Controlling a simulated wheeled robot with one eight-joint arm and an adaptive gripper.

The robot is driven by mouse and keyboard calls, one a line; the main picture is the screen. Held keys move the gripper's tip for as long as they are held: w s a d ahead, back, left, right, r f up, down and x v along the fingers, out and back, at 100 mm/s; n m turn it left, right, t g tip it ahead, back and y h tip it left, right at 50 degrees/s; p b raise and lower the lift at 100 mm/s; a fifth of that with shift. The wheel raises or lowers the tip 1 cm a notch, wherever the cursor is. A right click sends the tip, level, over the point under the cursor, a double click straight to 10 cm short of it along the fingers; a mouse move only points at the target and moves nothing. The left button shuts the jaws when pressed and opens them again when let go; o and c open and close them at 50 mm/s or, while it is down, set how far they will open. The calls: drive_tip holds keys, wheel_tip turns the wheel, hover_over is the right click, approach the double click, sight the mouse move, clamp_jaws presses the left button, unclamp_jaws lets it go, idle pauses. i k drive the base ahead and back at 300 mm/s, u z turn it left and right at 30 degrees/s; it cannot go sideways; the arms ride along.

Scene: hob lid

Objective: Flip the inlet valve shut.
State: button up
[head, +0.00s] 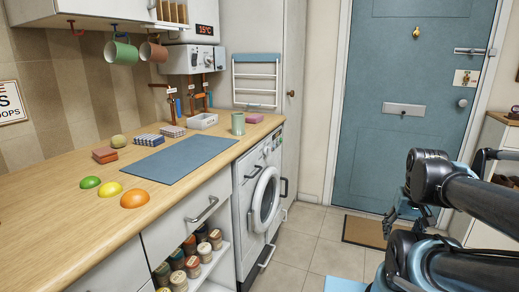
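Copper pipes with small valves hang under the white boiler (194,58) at the back of the worktop. One pipe with a valve (172,98) is at the left and carries a small white tag. More orange-brown pipework with valves (202,98) is just to the right. The tags are too small to read, so I cannot tell which valve is the inlet valve or how its lever stands. My gripper (397,216) is at the right in front of the blue door, far from the pipes. It is small and dark, partly behind my arm, and its fingers are unclear.
The wooden worktop (62,203) holds a blue mat (182,158), three coloured domes, sponges, a white tray (202,121) and a green cup (238,123). Mugs (121,50) hang above. A washing machine (258,195) stands below. The tiled floor (308,235) in the middle is largely clear.

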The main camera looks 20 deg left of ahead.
sight(177, 102)
drive_tip(key=k, duration=0.5)
drive_tip(key=u, duration=1.4)
drive_tip(key=i, duration=0.55)
drive_tip(key=z, duration=0.3)
